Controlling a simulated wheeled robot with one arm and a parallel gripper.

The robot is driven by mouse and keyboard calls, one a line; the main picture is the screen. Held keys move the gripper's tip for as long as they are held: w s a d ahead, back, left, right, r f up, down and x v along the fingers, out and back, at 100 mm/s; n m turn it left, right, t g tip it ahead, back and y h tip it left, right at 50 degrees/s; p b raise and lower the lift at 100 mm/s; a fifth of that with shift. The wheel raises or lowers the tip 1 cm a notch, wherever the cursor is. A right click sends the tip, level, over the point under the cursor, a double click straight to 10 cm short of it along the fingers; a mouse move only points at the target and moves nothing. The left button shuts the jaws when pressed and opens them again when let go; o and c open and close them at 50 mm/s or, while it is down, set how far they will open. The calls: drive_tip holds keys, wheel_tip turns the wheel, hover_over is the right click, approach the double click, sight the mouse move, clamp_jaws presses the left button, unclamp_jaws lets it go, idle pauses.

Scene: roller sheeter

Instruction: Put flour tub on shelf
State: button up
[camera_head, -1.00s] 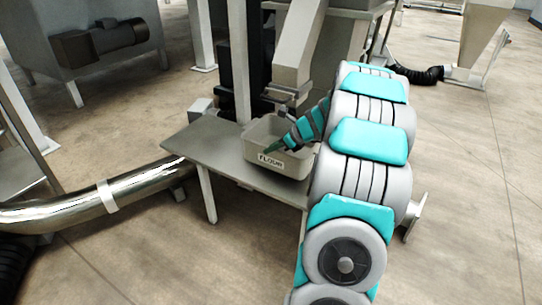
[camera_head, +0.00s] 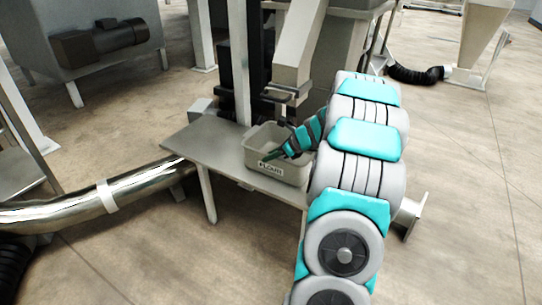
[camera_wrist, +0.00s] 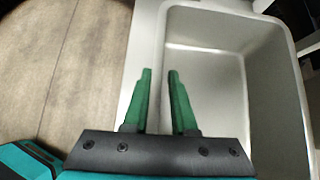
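The flour tub (camera_head: 283,172) is a beige open-topped box with a FLOUR label on its front. It appears to rest upright on the grey metal shelf (camera_head: 190,150), near the shelf's right end. In the wrist view the tub (camera_wrist: 285,90) looks empty inside. My gripper (camera_head: 276,154) reaches the tub from the right, and part of the tub's right side is hidden behind it. In the wrist view, my gripper's green fingers (camera_wrist: 160,72) stand one on each side of the tub's left wall, with a narrow gap between tips.
A grey upright post (camera_head: 240,65) and an angled chute (camera_head: 300,50) stand just behind the tub. The left part of the shelf is clear.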

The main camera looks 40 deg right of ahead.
drive_tip(key=shift+o, duration=0.5)
drive_tip(key=shift+s+r, duration=0.1)
drive_tip(key=shift+r, duration=0.1)
drive_tip(key=v, duration=1.1)
drive_tip(key=shift+s+d+r+p, duration=0.1)
drive_tip(key=shift+s+r+p, duration=0.2)
drive_tip(key=shift+p, duration=0.1)
drive_tip(key=s+a+r+n+g+y, duration=0.1)
drive_tip(key=s+a+n+g, duration=0.45)
drive_tip(key=a, duration=0.85)
drive_tip(key=s+a+r+n+g, duration=0.1)
drive_tip(key=s+a+n, duration=0.1)
drive_tip(key=a+n, duration=1)
drive_tip(key=s+a+n+g+h, duration=0.1)
drive_tip(key=s+a+n, duration=0.2)
drive_tip(key=s, duration=0.4)
drive_tip(key=s+a+f+n+g+h, duration=0.1)
drive_tip(key=s+a+n+h, duration=0.1)
drive_tip(key=s+n, duration=0.4)
drive_tip(key=s+a+f+n+g+h, duration=0.1)
drive_tip(key=s+a+n, duration=0.3)
drive_tip(key=s, duration=0.6)
drive_tip(key=shift+a+n+g+h, duration=0.3)
drive_tip(key=shift+a+n+g, duration=0.1)
drive_tip(key=shift+g, duration=0.15)
